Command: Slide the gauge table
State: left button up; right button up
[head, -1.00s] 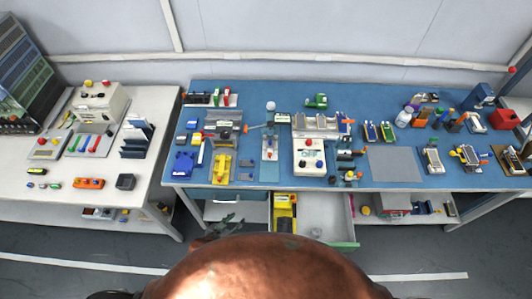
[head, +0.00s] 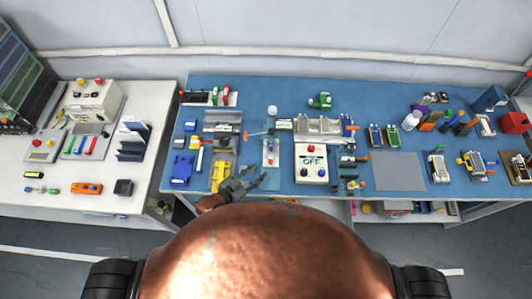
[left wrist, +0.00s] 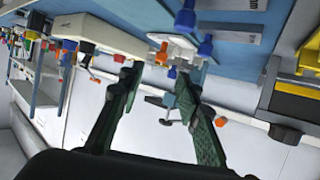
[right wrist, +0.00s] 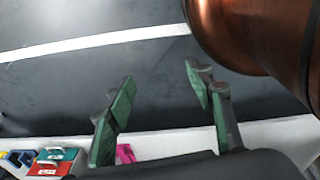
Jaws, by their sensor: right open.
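The likely gauge table is a narrow pale plate (head: 270,152) with small blue and red parts, standing on the blue bench left of the white box marked OFF. In the left wrist view a white block with blue knobs (left wrist: 172,46) lies beyond the fingertips; I cannot tell surely that it is the same thing. My left gripper (head: 256,178) is at the bench's front edge, just in front of the plate, apart from it. Its fingers are spread and empty in the left wrist view (left wrist: 160,74). My right gripper (right wrist: 160,76) is open and empty above the floor, outside the head view.
The white OFF box (head: 311,175) stands close to the right of the plate. A yellow fixture (head: 221,172) stands to the left, near my left gripper. A grey mat (head: 398,171) lies bare further right. A white bench (head: 70,198) with devices stands at the left.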

aim_at(270, 162)
pick_arm(q)
jog(key=x, duration=0.5)
jog(key=shift+w+r, duration=0.1)
jog(key=shift+w, duration=0.15)
jog(key=shift+x, duration=1.15)
jog(key=c, duration=0.7)
grip_shut()
pick_arm(e)
jog(key=s, duration=0.3)
jog(key=shift+r, duration=0.1)
jog(key=shift+w+d, duration=0.1)
jog(key=shift+w, duration=0.1)
pick_arm(q)
jog(key=shift+s, duration=0.1)
pick_arm(e)
jog(key=shift+w+d+r, duration=0.1)
jog(key=shift+d, duration=0.05)
